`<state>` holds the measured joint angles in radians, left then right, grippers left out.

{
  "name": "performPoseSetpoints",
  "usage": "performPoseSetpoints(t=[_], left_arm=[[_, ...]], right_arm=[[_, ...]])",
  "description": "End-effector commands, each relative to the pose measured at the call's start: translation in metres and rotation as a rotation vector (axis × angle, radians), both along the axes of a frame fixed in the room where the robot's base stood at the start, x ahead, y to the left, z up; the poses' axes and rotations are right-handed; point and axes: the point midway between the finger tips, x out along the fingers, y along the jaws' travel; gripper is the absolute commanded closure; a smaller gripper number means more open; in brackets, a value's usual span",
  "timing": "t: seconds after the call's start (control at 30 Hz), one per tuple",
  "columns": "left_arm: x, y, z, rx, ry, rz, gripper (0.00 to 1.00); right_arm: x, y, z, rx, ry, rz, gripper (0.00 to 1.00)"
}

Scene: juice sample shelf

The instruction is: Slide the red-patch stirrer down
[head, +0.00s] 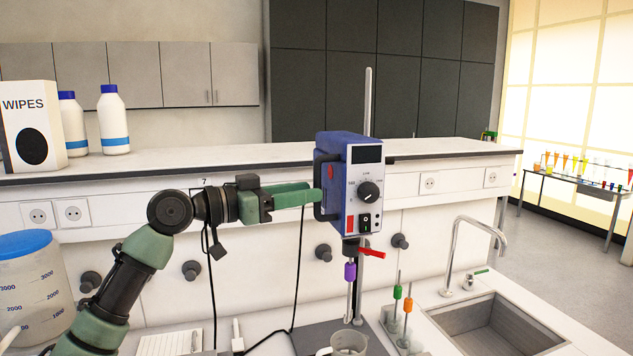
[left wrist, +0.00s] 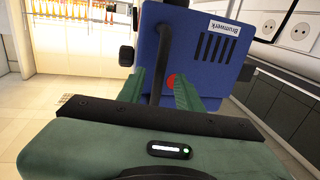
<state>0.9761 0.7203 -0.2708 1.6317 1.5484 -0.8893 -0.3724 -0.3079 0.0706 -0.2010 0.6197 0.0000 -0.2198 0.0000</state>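The stirrer (head: 364,187) is a blue box with a grey front, a dial, a switch and a red patch. It is mounted on an upright metal rod (head: 368,100), above a beaker (head: 347,342). A dark handle (left wrist: 156,60) stands out from its side, and a round red patch shows behind it in the left wrist view (left wrist: 172,81). My left gripper (head: 318,197) is at that handle. Its green fingers (left wrist: 162,88) stand apart on either side of the handle, with a gap showing. My right gripper is not in view.
A red clamp lever (head: 371,253) sits below the stirrer, with a purple-collared shaft (head: 350,272) beneath. Orange and green stirring rods (head: 402,305) stand right of the beaker. A sink with a tap (head: 500,318) is further right. A cable (head: 300,270) hangs left of the stirrer.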

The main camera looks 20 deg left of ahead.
Motion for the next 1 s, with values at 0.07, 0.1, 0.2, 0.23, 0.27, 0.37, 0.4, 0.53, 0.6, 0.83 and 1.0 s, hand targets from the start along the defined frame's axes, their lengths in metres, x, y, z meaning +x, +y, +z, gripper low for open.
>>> performPoseSetpoints(t=[0.07,0.1,0.2,0.23,0.27,0.37,0.4,0.53,0.6,0.83,1.0], left_arm=[[0.008,-0.009,0.004,-0.001,0.001,-0.002,0.65],[0.012,-0.012,0.003,-0.001,0.001,-0.002,0.65],[0.017,-0.017,0.002,-0.001,0.001,-0.002,0.65],[0.018,-0.018,0.001,-0.001,0.001,-0.001,0.65],[0.019,-0.019,0.001,0.001,0.001,-0.001,0.65],[0.020,-0.020,0.000,0.001,0.000,0.000,0.65],[0.020,-0.020,-0.001,0.001,0.000,0.000,0.65],[0.020,-0.019,-0.001,0.001,0.000,0.000,0.68],[0.019,-0.019,-0.001,0.001,0.000,0.000,0.87],[0.019,-0.019,-0.001,0.001,0.000,0.000,1.00],[0.019,-0.019,0.000,0.001,-0.001,0.000,1.00]], right_arm=[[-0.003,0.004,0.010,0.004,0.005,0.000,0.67],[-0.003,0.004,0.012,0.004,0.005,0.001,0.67],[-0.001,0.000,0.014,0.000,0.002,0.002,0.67],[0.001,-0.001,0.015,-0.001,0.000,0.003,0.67],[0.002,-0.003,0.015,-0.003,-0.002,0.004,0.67],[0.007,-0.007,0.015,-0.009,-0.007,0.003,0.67],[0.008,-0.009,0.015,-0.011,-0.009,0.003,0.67],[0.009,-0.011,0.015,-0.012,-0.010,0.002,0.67],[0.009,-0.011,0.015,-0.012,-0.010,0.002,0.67],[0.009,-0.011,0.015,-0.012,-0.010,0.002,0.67],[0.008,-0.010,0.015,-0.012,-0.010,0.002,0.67]])
